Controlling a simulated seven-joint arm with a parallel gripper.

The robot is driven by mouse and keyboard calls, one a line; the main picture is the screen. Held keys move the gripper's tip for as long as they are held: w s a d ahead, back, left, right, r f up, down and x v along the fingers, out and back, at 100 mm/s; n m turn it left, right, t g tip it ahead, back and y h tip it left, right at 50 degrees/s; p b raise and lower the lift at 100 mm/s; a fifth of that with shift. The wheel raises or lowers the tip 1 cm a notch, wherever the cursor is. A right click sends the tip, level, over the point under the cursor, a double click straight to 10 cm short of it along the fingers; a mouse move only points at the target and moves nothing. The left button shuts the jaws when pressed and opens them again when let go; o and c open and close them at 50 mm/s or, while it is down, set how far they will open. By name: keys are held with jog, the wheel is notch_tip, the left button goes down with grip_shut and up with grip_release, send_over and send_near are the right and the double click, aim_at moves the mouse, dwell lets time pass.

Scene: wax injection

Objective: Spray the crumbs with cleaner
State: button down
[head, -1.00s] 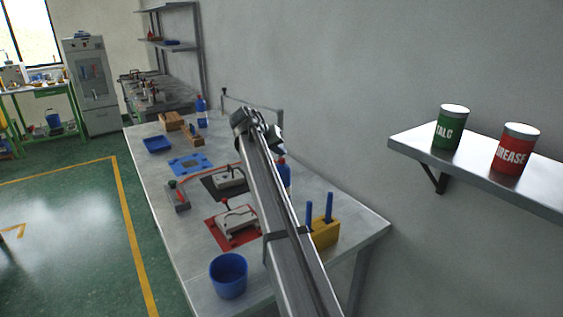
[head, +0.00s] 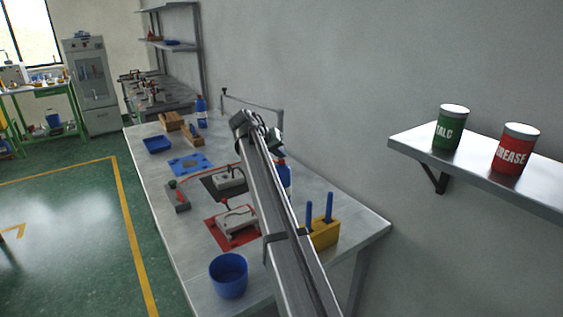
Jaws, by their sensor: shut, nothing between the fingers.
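A blue bottle with a red top (head: 285,176) stands on the bench behind my arm, partly hidden by it. A second blue bottle with a red top and a pale label (head: 201,113) stands farther back by the wall. I cannot tell which one holds the cleaner. No crumbs can be made out at this size. My gripper (head: 273,142) is at the far end of my arm, above the bench and near the nearer bottle in the picture. It is shut and empty; its fingertips are small and unclear.
The bench (head: 335,208) carries a blue cup (head: 229,277), a yellow block with blue-handled tools (head: 325,233), a red mat (head: 218,237), a blue tray (head: 157,145) and wooden blocks (head: 172,121). A wall shelf (head: 470,165) with two cans is at right.

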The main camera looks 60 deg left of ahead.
aim_at(280, 160)
jog(key=shift+r, duration=0.95)
notch_tip(280, 160, up, 6)
dwell(0.7)
dwell(0.6)
